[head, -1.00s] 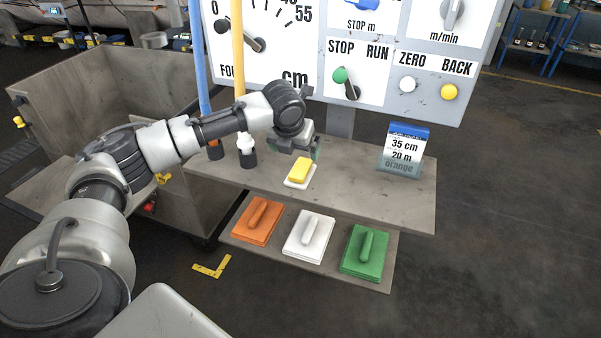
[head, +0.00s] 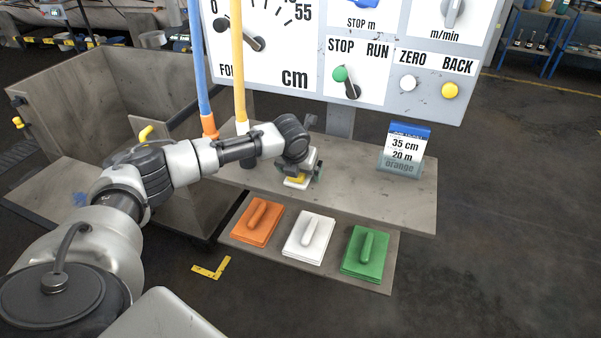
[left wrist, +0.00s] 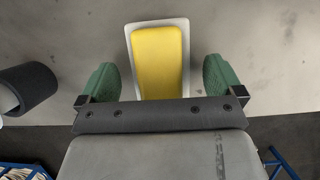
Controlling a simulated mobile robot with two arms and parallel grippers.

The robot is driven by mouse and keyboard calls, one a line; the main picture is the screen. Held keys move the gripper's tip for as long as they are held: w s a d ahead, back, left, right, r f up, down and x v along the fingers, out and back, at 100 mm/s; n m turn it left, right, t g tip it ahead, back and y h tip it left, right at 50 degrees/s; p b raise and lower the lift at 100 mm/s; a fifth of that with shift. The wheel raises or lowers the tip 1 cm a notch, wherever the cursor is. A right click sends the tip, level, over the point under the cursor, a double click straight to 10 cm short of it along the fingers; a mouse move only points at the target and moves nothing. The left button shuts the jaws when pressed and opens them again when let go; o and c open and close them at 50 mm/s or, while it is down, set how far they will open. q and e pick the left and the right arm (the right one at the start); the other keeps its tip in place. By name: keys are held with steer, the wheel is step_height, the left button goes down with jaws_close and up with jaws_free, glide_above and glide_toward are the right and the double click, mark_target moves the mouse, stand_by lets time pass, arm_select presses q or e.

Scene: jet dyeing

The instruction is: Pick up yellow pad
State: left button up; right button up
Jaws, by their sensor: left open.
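The yellow pad (left wrist: 159,62) lies in a shallow white tray (left wrist: 130,34) on the upper grey shelf. In the head view the pad (head: 295,180) is mostly hidden by my left gripper (head: 304,174), which is right over it. In the left wrist view my left gripper (left wrist: 160,80) is open, with one green finger on each side of the pad and a gap between each finger and the pad. My right gripper does not show.
A sign (head: 404,150) stands at the right of the upper shelf. Orange (head: 257,221), white (head: 308,237) and green (head: 365,250) handled blocks sit on the lower shelf. A blue pole (head: 201,70) and a yellow pole (head: 238,70) rise left of the gripper. A control panel (head: 375,115) stands behind.

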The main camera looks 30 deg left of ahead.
arm_select(q)
steer(key=c, duration=1)
steer(key=shift+r, duration=0.1)
steer(key=shift+r, duration=0.6)
step_height(320, 180, up, 2)
steer(key=shift+r, duration=0.25)
steer(key=s+d+r, duration=0.1)
steer(key=d+r, duration=0.1)
steer(key=d, duration=0.1)
steer(key=s+d+r, duration=0.2)
steer(key=d, duration=0.2)
steer(key=s+d+r+p, duration=0.1)
steer(key=d+r, duration=0.2)
steer(key=shift+s+d+r, duration=0.1)
steer(key=shift+s+d, duration=0.25)
